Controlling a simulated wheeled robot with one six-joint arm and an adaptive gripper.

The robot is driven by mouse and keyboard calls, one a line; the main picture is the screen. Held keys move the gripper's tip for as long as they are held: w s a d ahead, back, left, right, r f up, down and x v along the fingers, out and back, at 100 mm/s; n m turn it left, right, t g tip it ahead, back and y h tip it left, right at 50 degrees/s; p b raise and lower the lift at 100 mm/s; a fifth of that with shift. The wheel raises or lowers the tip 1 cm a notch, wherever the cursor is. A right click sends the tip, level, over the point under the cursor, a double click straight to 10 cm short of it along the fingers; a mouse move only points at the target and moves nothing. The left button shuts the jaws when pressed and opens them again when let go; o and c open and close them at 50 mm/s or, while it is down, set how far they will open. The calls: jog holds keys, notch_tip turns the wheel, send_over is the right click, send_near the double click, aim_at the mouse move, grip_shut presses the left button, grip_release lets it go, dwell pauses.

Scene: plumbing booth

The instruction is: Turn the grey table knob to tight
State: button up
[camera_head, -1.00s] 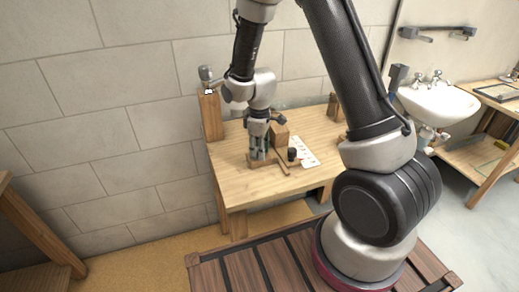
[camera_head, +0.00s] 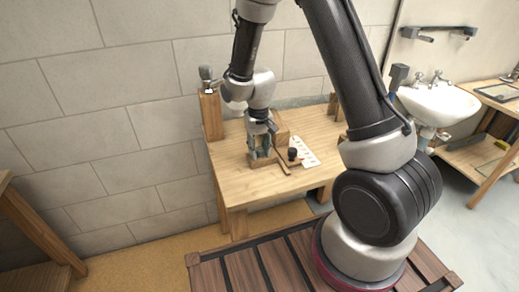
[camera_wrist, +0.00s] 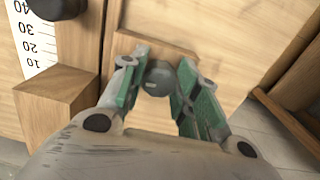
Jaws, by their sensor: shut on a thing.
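The grey knob (camera_wrist: 158,78) sits between the green-padded fingers of my gripper (camera_wrist: 158,88) in the wrist view. My gripper is shut on it, with a finger pad at each side. The knob stands on a wooden block (camera_wrist: 170,48) on the table. In the head view my gripper (camera_head: 262,152) points down over the block's left part, and its fingers hide the knob there. Any tight mark near the knob is not visible to me.
A black knob (camera_head: 292,153) stands right of my gripper, beside a white scale strip (camera_head: 307,151); the scale shows numbers in the wrist view (camera_wrist: 32,40). A wooden post (camera_head: 210,116) rises at the table's left back. The table's right front (camera_head: 320,170) is bare.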

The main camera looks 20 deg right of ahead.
aim_at(259, 149)
jog(key=shift+w+m, duration=0.1)
jog(key=shift+m, duration=0.9)
jog(key=o, duration=1)
notch_tip(259, 149, up, 12)
jog(key=shift+a, duration=0.1)
